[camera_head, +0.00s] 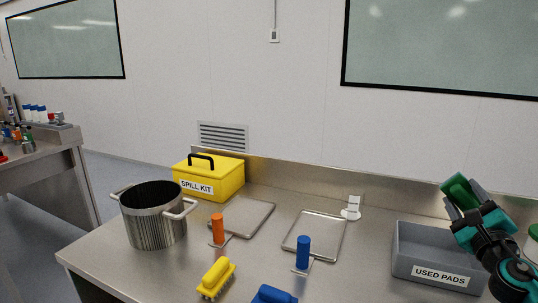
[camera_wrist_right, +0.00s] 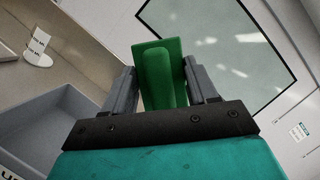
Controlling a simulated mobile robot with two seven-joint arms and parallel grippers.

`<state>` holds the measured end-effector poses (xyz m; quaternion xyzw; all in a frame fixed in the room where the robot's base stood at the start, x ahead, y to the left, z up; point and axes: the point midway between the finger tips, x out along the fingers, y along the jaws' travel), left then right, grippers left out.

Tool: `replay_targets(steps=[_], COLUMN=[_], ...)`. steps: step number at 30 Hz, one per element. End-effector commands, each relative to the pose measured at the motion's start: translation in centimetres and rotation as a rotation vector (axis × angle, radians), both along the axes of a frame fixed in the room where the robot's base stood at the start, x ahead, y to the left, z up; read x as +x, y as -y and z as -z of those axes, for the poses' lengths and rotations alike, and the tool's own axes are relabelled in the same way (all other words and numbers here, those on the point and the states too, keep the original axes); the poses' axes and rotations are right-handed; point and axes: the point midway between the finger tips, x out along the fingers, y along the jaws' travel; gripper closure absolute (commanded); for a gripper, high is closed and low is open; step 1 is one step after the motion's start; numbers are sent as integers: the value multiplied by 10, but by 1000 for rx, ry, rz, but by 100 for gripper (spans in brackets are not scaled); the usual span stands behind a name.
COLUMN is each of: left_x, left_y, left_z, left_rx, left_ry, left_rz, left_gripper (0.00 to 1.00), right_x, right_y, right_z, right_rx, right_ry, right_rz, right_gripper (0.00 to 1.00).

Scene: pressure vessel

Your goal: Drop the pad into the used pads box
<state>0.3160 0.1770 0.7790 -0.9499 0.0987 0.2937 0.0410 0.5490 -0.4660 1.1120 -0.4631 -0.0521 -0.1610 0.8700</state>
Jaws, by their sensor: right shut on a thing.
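The pad is a green block (camera_head: 459,191) in my right gripper (camera_head: 465,201), which is shut on it. In the right wrist view the green pad (camera_wrist_right: 165,75) sits between the two grey fingers. The used pads box (camera_head: 401,249) is a grey open bin at the right of the bench, with a "USED PADS" label on its front. My right gripper and the pad are above the box's back right part in the head view, apart from it. The box also shows at the lower left of the right wrist view (camera_wrist_right: 62,112). My left gripper is not in view.
A steel pot (camera_head: 153,226), a yellow spill kit (camera_head: 226,181), two metal trays (camera_head: 248,218) (camera_head: 318,226), and orange (camera_head: 217,229) and blue (camera_head: 303,252) handled tools stand on the bench. Yellow (camera_head: 215,277) and blue (camera_head: 272,295) brushes lie in front. A white stand (camera_head: 352,208) is left of the box.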

Motion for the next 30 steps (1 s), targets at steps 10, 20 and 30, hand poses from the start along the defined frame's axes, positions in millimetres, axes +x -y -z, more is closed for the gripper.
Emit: replay_targets(steps=[10, 20, 30], left_x=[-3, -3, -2], left_y=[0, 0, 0], left_z=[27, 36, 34], left_rx=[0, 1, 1], left_ry=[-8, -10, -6], left_rz=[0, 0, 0], left_gripper=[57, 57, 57], right_x=[0, 0, 0], right_y=[0, 0, 0], right_z=[46, 52, 52], right_rx=[1, -1, 0], right_ry=[-2, -2, -2], right_rz=[1, 0, 1], right_gripper=[91, 91, 26])
